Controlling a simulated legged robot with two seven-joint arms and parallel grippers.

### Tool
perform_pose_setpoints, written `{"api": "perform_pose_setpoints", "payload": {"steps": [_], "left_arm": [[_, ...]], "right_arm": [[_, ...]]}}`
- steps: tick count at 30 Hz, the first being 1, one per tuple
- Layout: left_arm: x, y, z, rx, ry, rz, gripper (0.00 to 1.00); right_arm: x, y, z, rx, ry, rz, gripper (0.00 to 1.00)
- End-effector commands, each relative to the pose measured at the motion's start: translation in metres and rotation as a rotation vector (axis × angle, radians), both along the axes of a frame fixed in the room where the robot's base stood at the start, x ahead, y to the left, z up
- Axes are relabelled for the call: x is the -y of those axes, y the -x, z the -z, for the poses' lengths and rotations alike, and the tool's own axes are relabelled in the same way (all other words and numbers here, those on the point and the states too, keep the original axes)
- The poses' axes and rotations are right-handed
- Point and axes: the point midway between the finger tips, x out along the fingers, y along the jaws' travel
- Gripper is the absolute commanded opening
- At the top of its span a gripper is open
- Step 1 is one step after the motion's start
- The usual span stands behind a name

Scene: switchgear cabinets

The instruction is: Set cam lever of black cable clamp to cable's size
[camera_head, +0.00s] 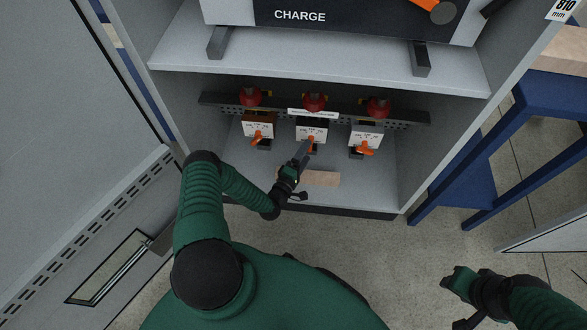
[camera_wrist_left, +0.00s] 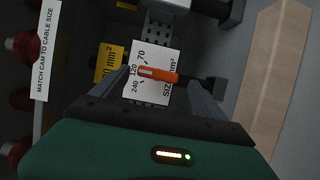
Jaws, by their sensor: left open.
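Three cable clamps hang in a row in the cabinet, each with a white dial plate and an orange lever: left (camera_head: 258,131), middle (camera_head: 311,143) and right (camera_head: 364,149). My left gripper (camera_head: 303,153) is at the middle clamp. In the left wrist view the open left gripper (camera_wrist_left: 163,88) has its fingers on either side of the orange cam lever (camera_wrist_left: 160,74). The lever's slotted end points left, near 120 on the dial plate (camera_wrist_left: 146,88), between 70 and 240. My right gripper (camera_head: 462,285) is low at right, its jaws unclear.
A perforated rail (camera_head: 344,113) carries the clamps, with red round parts (camera_head: 314,101) above them. A yellow mm² label (camera_wrist_left: 108,65) is partly hidden. A "match cam to cable size" strip (camera_wrist_left: 45,50) runs alongside. A blue bench (camera_head: 480,150) stands right.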

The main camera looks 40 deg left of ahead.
Motion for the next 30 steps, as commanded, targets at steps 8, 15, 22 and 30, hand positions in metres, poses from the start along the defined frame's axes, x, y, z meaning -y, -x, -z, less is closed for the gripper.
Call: {"api": "perform_pose_setpoints", "payload": {"steps": [8, 15, 22, 30], "left_arm": [[0.013, 0.081, -0.003, -0.005, 0.003, 0.000, 0.84], [0.019, 0.118, 0.000, -0.003, 0.001, 0.001, 0.84], [0.019, 0.121, 0.001, -0.002, 0.001, 0.001, 0.84], [0.019, 0.120, 0.001, -0.006, -0.003, 0.005, 0.84]], "right_arm": [[0.000, 0.000, -0.031, 0.000, 0.000, 0.000, 0.38], [0.000, 0.000, -0.038, 0.000, 0.000, 0.000, 0.38], [0.000, 0.000, -0.037, 0.000, 0.000, 0.000, 0.38], [0.000, 0.000, -0.037, 0.000, 0.000, 0.000, 0.38]]}}
